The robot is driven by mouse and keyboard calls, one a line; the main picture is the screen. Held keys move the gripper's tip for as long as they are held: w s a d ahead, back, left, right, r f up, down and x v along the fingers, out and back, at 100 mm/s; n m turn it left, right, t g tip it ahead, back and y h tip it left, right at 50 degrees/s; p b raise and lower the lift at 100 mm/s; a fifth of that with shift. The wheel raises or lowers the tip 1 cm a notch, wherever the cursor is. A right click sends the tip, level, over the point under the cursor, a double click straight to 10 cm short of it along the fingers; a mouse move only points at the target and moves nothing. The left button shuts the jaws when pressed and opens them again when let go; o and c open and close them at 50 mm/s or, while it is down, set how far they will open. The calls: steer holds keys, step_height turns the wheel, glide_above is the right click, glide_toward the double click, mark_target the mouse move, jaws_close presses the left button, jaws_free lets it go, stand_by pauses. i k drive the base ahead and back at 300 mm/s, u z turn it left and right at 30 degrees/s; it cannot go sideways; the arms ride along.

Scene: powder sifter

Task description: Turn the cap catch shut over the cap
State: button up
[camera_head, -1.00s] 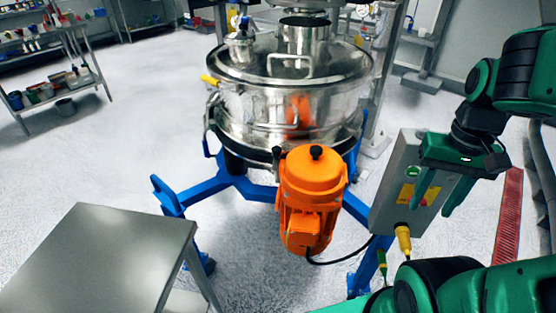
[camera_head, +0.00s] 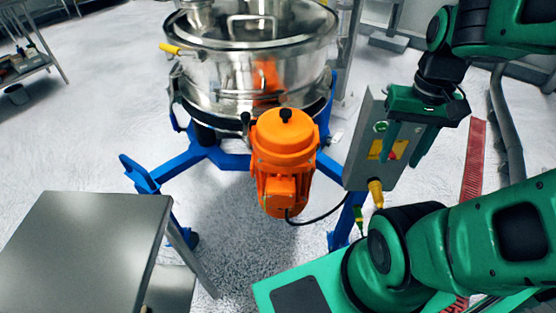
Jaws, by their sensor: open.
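The steel sifter (camera_head: 225,80) stands on blue legs at the upper middle, with a round lid (camera_head: 285,28) on top. A small steel fitting (camera_head: 197,14) on the lid is cut off by the top edge, so I cannot make out the cap or its catch. A yellow grip (camera_head: 170,48) sticks out at the drum's left rim; I cannot tell what it belongs to. My gripper (camera_head: 407,150) is open and empty, fingers pointing down. It appears in front of the grey control box, well to the right of the sifter and apart from it.
An orange motor (camera_head: 283,150) hangs at the sifter's front. The grey control box (camera_head: 362,150) has a green button and a yellow panel. A steel table (camera_head: 80,250) stands at lower left. Floor is free between table and sifter. A shelf (camera_head: 35,75) is at far left.

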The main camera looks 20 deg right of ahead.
mark_target(246, 117)
steer(key=u, duration=0.6)
steer(key=k, duration=1.95)
steer(key=z, duration=0.6)
steer(key=i, duration=1.05)
steer(key=u, duration=0.05)
